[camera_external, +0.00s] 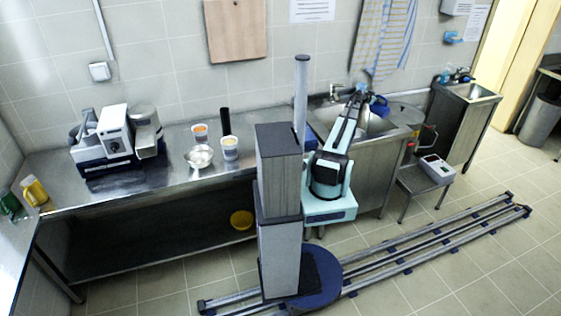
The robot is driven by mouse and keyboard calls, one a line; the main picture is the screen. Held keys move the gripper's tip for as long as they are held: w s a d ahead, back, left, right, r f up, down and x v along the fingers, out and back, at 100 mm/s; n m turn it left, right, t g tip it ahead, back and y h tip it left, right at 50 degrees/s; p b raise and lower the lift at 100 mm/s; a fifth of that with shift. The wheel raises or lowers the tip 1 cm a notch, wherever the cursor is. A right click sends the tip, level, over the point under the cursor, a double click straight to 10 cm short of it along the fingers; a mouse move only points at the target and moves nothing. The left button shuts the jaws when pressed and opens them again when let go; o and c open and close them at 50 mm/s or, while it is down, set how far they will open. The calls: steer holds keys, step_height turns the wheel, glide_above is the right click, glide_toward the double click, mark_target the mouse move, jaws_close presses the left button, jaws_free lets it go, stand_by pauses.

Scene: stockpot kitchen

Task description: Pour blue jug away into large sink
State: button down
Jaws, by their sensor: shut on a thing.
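The blue jug (380,107) is over the large sink (378,125), at the end of my outstretched arm. My gripper (364,91) is at the jug's left side and is shut on it. The jug looks tilted, but its mouth and contents are too small to make out. My arm hides part of the sink's left side.
A tap (336,91) stands at the sink's back left. A smaller sink (473,91) is farther right. A metal bowl (199,157) and tubs stand on the counter at left. A low stool (425,180) bears a white device (437,168).

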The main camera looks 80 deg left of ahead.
steer(key=s+a+f+n+t+h+b, duration=0.1)
steer(key=s+a+n+h+b, duration=0.1)
steer(key=s+a+n+b, duration=0.1)
steer(key=shift+a+n+t+b, duration=0.3)
steer(key=shift+a+n+b, duration=0.35)
steer(key=shift+a+n, duration=0.55)
steer(key=shift+a, duration=0.15)
stand_by(0.8)
